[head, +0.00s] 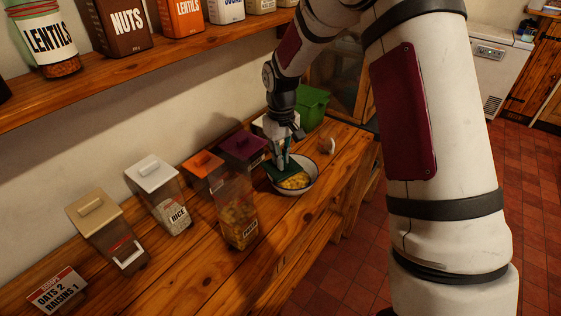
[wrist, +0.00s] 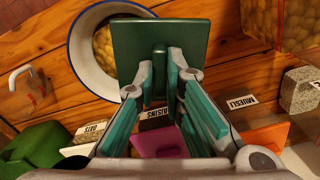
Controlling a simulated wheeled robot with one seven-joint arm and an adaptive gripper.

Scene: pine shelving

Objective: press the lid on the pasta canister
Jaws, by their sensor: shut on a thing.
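My gripper (head: 284,158) is shut on the knob of a square dark green lid (head: 277,171). In the wrist view the lid (wrist: 160,32) is held out flat beyond the fingertips (wrist: 160,82), partly covering a bowl. The clear pasta canister (head: 238,214) stands upright on the wooden counter, left of and nearer than the lid in the head view. It holds yellow pasta, its label faces the front, and no lid shows on it. Part of it shows at the upper right of the wrist view (wrist: 282,22). Lid and canister are apart.
A white bowl (head: 312,184) of yellow pasta sits under the lid. Canisters with purple (head: 243,144), orange (head: 202,163), white (head: 151,170) and tan (head: 94,207) lids line the wall side. A green box (head: 313,104) stands behind. The front counter is clear.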

